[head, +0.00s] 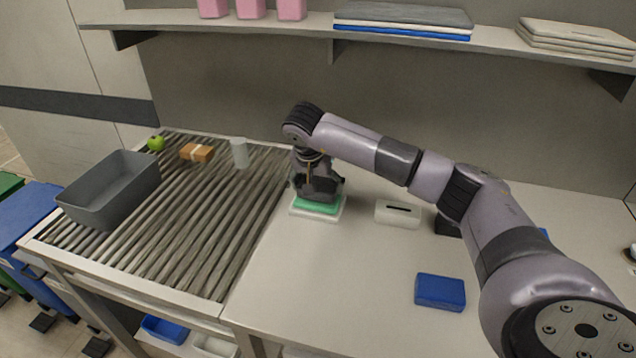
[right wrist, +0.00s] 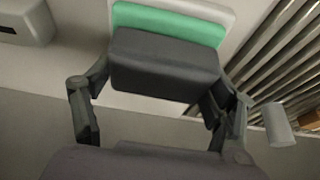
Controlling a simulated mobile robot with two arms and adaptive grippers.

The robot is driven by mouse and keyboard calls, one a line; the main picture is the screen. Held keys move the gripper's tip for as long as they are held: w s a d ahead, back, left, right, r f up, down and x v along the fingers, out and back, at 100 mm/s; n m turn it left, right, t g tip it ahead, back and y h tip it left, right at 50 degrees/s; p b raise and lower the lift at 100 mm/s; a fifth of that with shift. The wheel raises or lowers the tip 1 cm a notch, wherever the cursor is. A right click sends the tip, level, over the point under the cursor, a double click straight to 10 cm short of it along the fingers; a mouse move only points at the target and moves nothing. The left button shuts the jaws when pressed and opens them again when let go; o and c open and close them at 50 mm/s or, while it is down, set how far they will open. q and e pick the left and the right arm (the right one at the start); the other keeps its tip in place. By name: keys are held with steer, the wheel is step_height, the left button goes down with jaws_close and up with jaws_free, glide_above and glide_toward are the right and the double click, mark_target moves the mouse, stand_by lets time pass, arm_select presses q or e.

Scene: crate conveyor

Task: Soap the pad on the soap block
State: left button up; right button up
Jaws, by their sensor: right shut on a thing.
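The green soap block (head: 318,206) lies on a white dish (head: 299,213) on the counter, beside the right edge of the roller conveyor. My right gripper (head: 318,184) is directly over the soap block, pointing down, shut on a dark grey pad. In the right wrist view the pad (right wrist: 163,66) sits between the fingers, against or just over the green soap block (right wrist: 170,25); I cannot tell whether they touch. The pad's underside is hidden. My left gripper is not in view.
A white slotted box (head: 384,212) and a blue block (head: 440,292) stand on the counter to the right. On the roller conveyor (head: 200,225) are a grey crate (head: 100,207), a green apple (head: 156,143), a brown box (head: 197,153) and a pale cylinder (head: 239,153).

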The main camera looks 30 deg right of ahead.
mark_target(318, 183)
steer(key=shift+f, duration=0.1)
stand_by(0.4)
steer(key=shift+f, duration=0.5)
stand_by(1.2)
steer(key=shift+r+p, duration=2.3)
steer(key=shift+r, duration=1.3)
